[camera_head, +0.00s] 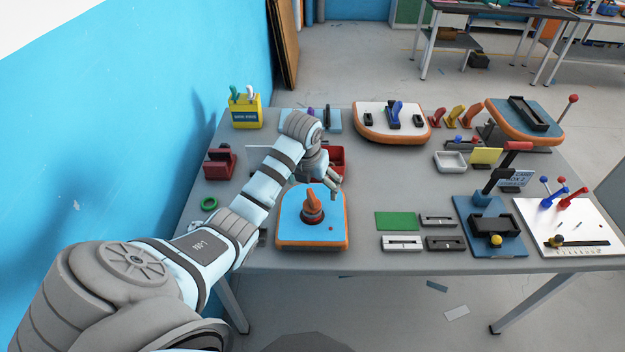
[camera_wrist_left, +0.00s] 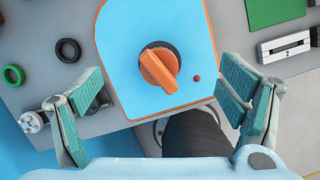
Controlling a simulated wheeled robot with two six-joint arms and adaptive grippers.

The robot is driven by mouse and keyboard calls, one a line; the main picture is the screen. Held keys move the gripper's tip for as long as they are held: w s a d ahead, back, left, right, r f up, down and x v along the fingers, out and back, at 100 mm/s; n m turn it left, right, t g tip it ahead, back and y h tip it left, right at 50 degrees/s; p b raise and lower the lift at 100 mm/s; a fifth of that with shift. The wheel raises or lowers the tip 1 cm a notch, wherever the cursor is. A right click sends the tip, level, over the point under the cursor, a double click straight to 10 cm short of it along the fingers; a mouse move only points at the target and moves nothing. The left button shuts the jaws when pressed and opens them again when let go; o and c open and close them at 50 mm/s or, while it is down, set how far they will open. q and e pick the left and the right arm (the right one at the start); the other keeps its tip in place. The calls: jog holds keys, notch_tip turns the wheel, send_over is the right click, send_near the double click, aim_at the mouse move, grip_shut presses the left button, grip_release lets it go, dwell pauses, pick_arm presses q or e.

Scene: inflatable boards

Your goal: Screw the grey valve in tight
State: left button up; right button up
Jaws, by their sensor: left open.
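A blue board with an orange rim (camera_head: 290,235) lies near the table's front edge; it also fills the middle of the left wrist view (camera_wrist_left: 120,60). An orange knob (camera_head: 312,203) stands on a dark round base in it, seen from above in the left wrist view (camera_wrist_left: 158,70). A small grey-white part (camera_wrist_left: 32,122), possibly the grey valve, lies left of the board, partly behind a finger. My left gripper (camera_head: 335,187) is open and empty above the board's far right side. Its spread fingers (camera_wrist_left: 163,88) show on either side of the knob, apart from it.
A black ring (camera_wrist_left: 68,50) and a green ring (camera_head: 209,203) lie left of the board. A green plate (camera_head: 397,221) and several numbered blocks lie to its right. A board with a black holder (camera_head: 510,245) and a white lever board (camera_head: 590,240) stand farther right.

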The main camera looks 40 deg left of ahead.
pick_arm(q)
jog(key=shift+r, duration=0.4)
jog(key=s+d, duration=0.4)
jog(key=s, duration=0.7)
jog(key=shift+s+r, duration=0.15)
jog(key=shift+s, duration=0.2)
